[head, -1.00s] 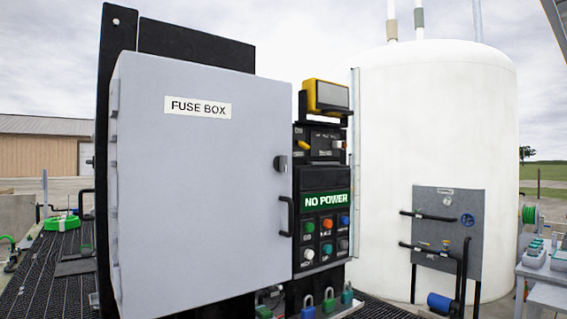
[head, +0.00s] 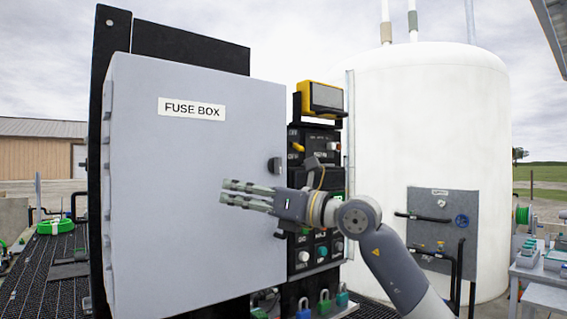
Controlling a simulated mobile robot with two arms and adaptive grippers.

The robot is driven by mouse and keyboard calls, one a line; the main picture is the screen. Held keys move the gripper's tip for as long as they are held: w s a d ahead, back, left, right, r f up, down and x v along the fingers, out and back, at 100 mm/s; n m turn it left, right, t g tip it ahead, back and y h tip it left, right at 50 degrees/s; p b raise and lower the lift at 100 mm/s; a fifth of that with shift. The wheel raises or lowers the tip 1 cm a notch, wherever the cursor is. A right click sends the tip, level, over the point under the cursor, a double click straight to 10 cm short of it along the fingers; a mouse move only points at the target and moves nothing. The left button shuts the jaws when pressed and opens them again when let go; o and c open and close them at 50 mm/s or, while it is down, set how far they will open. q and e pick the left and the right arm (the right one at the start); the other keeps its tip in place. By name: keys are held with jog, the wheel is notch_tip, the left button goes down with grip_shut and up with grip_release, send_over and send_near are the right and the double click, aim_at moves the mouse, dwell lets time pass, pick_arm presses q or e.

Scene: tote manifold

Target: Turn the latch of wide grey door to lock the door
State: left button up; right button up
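The wide grey door (head: 180,240) of the fuse box fills the left half of the head view and looks closed. Its small dark latch (head: 274,165) is near the right edge, above the door handle (head: 282,222), which my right gripper partly hides. My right gripper (head: 224,192) is in front of the door, a little below the latch, with its fingers pointing left. The two fingers show apart with a narrow gap and nothing between them. It does not appear to touch the latch. My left gripper is not in view.
A black control panel (head: 300,258) with buttons stands right of the door, partly behind my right arm. A yellow-framed box (head: 322,97) sits on top. Several coloured padlocks (head: 323,303) hang below. A white tank (head: 430,130) stands behind at right.

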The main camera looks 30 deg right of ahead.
aim_at(280, 161)
jog(key=s+d+r+m+t+h, duration=0.1)
jog(key=s+d+r+m+h, duration=0.2)
jog(key=d, duration=0.5)
jog(key=s+d+r+h, duration=0.2)
jog(key=d+r+h, duration=0.25)
jog(key=d, duration=0.25)
jog(key=shift+h, duration=0.65)
jog(key=w+p, duration=0.1)
jog(key=w, duration=0.2)
jog(key=w+p, duration=0.1)
jog(key=w, duration=0.2)
jog(key=w+p, duration=0.2)
jog(key=w, duration=0.1)
jog(key=shift+w+a+f, duration=0.3)
jog(key=shift+w+f, duration=0.05)
jog(key=shift+w, duration=0.05)
jog(key=shift+w+f+p, duration=0.15)
jog(key=shift+w+p, duration=0.15)
jog(key=shift+w, duration=0.5)
jog(key=shift+c, duration=0.6)
grip_shut()
